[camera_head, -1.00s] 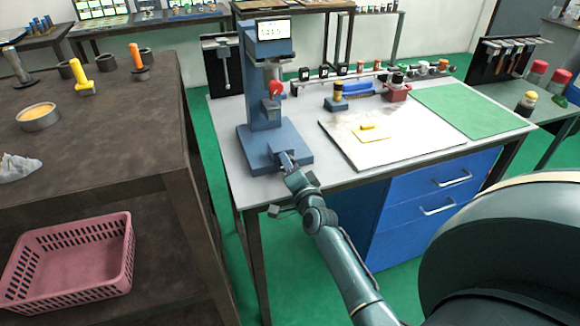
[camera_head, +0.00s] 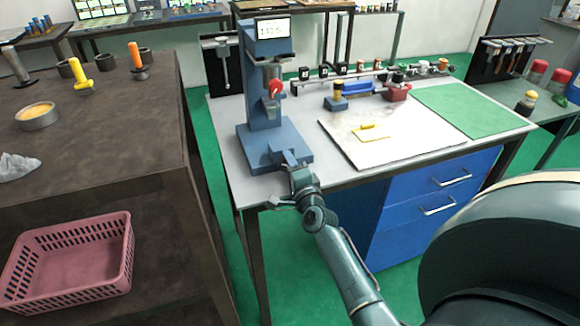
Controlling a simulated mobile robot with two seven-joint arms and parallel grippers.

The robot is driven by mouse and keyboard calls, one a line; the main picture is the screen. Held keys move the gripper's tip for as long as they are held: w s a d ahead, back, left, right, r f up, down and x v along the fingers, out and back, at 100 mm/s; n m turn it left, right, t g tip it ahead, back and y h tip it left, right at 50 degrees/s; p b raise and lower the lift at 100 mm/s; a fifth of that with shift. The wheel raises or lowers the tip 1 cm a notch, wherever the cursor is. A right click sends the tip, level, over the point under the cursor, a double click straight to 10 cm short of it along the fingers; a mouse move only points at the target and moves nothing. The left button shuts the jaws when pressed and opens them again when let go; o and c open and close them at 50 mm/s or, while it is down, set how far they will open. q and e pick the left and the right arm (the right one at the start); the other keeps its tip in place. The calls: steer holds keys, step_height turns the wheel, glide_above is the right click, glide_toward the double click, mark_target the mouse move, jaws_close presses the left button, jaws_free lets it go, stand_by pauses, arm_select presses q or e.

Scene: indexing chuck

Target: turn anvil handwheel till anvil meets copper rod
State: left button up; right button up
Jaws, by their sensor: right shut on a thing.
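The blue press-like machine (camera_head: 262,85) stands upright at the left of the grey workbench, with a small display (camera_head: 272,28) on top and a red part (camera_head: 275,87) on its column. My right gripper (camera_head: 290,162) is at the front edge of the machine's blue base (camera_head: 262,150). It is shut on the anvil handwheel there, which the gripper mostly hides. The anvil and the copper rod are too small to make out, so I cannot tell the gap between them. My left gripper is not in view.
On the workbench, a white board (camera_head: 385,150) holds a small yellow piece (camera_head: 370,132). A green mat (camera_head: 468,108) lies at the right, and several small items stand along the back. A dark table (camera_head: 100,130) with a pink basket (camera_head: 70,265) below is at the left.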

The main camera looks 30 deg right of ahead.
steer(key=o, duration=1)
steer(key=shift+s+a+f, duration=0.15)
steer(key=shift+f, duration=0.1)
